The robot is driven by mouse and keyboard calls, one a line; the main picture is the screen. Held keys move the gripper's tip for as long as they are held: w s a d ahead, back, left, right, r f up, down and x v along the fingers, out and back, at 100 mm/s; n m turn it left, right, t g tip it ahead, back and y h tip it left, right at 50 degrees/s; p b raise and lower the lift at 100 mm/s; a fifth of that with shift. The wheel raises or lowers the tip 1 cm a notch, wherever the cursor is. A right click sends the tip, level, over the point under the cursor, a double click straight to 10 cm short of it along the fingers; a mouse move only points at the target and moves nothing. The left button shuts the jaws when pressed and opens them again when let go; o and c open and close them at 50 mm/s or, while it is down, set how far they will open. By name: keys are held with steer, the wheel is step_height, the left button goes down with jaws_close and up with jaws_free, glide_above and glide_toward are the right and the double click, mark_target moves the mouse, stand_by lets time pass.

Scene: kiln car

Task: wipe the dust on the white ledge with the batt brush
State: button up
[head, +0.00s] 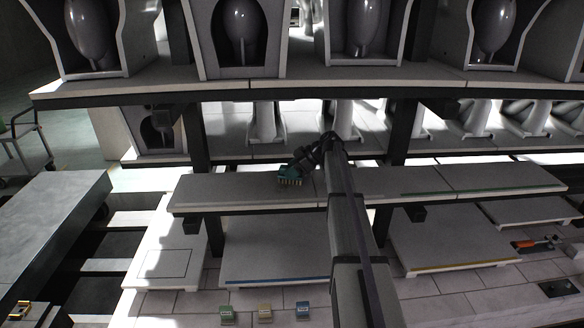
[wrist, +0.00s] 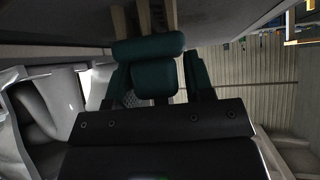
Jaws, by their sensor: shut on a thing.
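The batt brush (head: 290,181), teal with pale bristles pointing down, is at the end of my gripper (head: 300,168). My gripper is shut on it. In the head view the brush is over the left part of the long middle ledge (head: 235,192), near its middle joint. I cannot tell whether the bristles touch the surface. This part of the ledge looks grey-white and has no clear coloured stripe; I cannot make out dust on it. In the wrist view the teal brush (wrist: 150,80) sits in front of my dark gripper, with pale strips beyond it.
The ledge's right part has a green-striped edge (head: 430,193). Below are a blue-striped slab (head: 275,278) and a yellow-striped slab (head: 460,266). The upper shelf (head: 250,90) with glossy ware overhangs behind. Dark posts (head: 192,135) stand on both sides. Small coloured blocks (head: 264,312) lie at the front.

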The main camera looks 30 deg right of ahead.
stand_by(0.3)
steer(key=shift+s+a, duration=0.25)
steer(key=shift+s, duration=0.4)
steer(key=shift+s+a, duration=0.3)
steer(key=shift+s, duration=0.4)
steer(key=shift+s+a, duration=0.25)
steer(key=shift+s, duration=0.4)
steer(key=shift+s, duration=0.1)
steer(key=shift+s+a, duration=0.3)
steer(key=shift+s, duration=0.35)
steer(key=shift+s+a, duration=0.25)
steer(key=shift+s, duration=0.45)
steer(key=shift+s+a, duration=0.3)
steer(key=shift+s, duration=0.35)
step_height(320, 180, up, 7)
steer(key=p, duration=0.7)
steer(key=shift+w, duration=0.1)
